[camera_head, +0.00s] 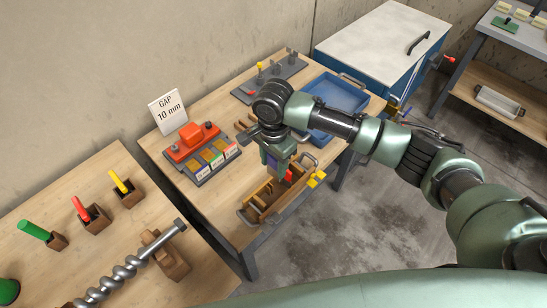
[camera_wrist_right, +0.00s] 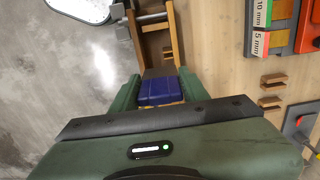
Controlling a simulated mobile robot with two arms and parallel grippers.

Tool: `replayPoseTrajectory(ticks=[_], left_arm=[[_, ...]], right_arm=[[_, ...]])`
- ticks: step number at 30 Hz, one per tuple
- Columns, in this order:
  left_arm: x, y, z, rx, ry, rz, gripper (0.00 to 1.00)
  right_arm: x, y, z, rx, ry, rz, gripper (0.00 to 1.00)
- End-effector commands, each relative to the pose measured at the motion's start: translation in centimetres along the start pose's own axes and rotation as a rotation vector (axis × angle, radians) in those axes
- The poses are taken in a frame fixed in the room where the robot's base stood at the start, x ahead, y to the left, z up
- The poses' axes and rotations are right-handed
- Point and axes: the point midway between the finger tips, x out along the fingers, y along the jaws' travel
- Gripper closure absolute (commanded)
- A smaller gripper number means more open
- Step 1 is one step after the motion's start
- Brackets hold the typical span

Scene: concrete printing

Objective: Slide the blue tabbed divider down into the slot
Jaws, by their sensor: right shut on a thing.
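My right gripper (camera_head: 277,160) points down over the far end of a slotted wooden box (camera_head: 250,214) on the middle table. In the right wrist view, its green fingers are shut on the blue tabbed divider (camera_wrist_right: 158,92). Only a blue-purple sliver of the divider (camera_head: 271,160) shows in the head view. The wooden box (camera_wrist_right: 172,20) lies beyond the fingers in the wrist view. The slot and the divider's lower edge are hidden, so I cannot tell whether the divider has entered it. My left gripper is not in view.
A red-topped block with labelled gauges (camera_head: 192,142) and a "GAP 10 mm" card (camera_head: 167,107) stand left of the box. A blue tray (camera_head: 335,103) and grey rack (camera_head: 262,82) are behind.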

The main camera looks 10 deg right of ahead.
Motion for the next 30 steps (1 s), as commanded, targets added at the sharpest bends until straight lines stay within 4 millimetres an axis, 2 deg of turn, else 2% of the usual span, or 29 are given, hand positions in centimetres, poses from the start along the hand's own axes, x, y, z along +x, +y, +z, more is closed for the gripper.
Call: replayPoseTrajectory(ticks=[8,14,21,30], left_arm=[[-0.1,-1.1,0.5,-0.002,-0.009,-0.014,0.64],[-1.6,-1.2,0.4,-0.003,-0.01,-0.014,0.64],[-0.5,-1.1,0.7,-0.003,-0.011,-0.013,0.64],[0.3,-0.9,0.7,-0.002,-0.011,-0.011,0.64]], right_arm=[[-0.1,0.0,0.0,-0.003,0.0,-0.001,1.0],[-0.4,0.0,0.1,-0.003,-0.001,0.002,1.0],[2.5,0.1,0.1,-0.003,-0.001,0.003,1.0],[5.0,0.0,0.1,-0.004,-0.002,0.002,1.0]])
